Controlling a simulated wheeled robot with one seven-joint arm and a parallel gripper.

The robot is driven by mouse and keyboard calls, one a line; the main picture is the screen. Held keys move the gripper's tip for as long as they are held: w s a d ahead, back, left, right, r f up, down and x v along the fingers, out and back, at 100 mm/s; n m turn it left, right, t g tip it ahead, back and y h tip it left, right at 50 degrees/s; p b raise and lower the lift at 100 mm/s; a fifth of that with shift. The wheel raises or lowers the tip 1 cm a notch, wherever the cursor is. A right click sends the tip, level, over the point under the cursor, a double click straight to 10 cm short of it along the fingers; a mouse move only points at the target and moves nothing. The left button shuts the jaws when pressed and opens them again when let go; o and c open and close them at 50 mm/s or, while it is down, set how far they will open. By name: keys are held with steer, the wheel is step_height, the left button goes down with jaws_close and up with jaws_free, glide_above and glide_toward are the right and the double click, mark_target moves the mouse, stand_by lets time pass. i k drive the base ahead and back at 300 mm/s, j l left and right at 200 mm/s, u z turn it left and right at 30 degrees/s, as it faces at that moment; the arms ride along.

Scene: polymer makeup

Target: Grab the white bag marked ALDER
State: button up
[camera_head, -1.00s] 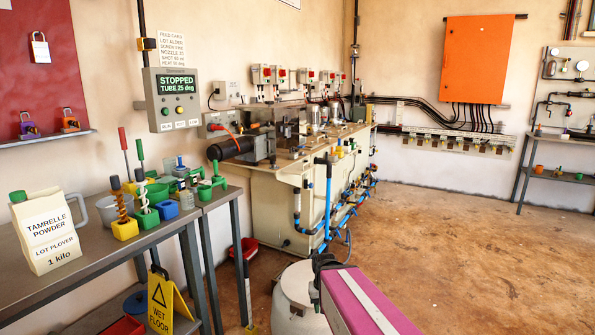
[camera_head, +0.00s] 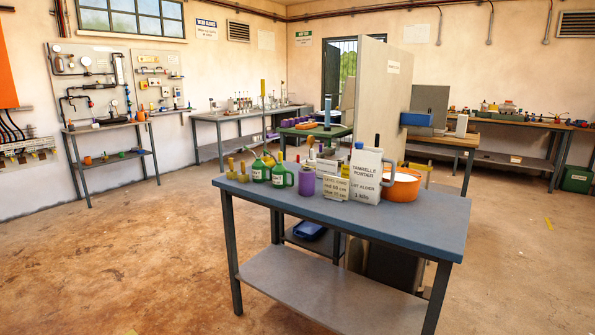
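The white bag marked TAMRELLE POWDER, LOT ALDER, 1 kilo (camera_head: 365,178) stands upright on the blue-topped table (camera_head: 400,229) in the head view, right of the picture's middle. It has a blue-grey cap at its top and a grey handle shape shows at its right side. Small cards with writing stand to its left, and an orange tub (camera_head: 405,186) with white contents is close behind it on the right. My gripper is not in view.
Green bottles (camera_head: 281,176) and a purple cup (camera_head: 306,183) stand on the table's left part. A tall beige panel (camera_head: 372,90) rises behind the table. The floor in front and to the left is clear.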

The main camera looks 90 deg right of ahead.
mark_target(367, 164)
steer(key=z, duration=4.05)
steer(key=l+u, duration=0.25)
steer(key=u, duration=0.2)
steer(key=i+l+u, duration=0.1)
steer(key=l+u, duration=0.2)
steer(key=u, duration=0.2)
steer(key=l+u, duration=0.1)
steer(key=l, duration=0.35)
steer(key=l+u, duration=0.15)
steer(key=l, duration=0.3)
steer(key=k+l+u, duration=0.1)
steer(key=l, duration=0.3)
steer(key=k+l+u, duration=0.15)
steer(key=l, duration=0.3)
steer(key=l+u, duration=0.1)
steer(key=l, duration=0.3)
steer(key=k+l+u, duration=0.1)
steer(key=l, duration=0.35)
steer(key=k, duration=0.05)
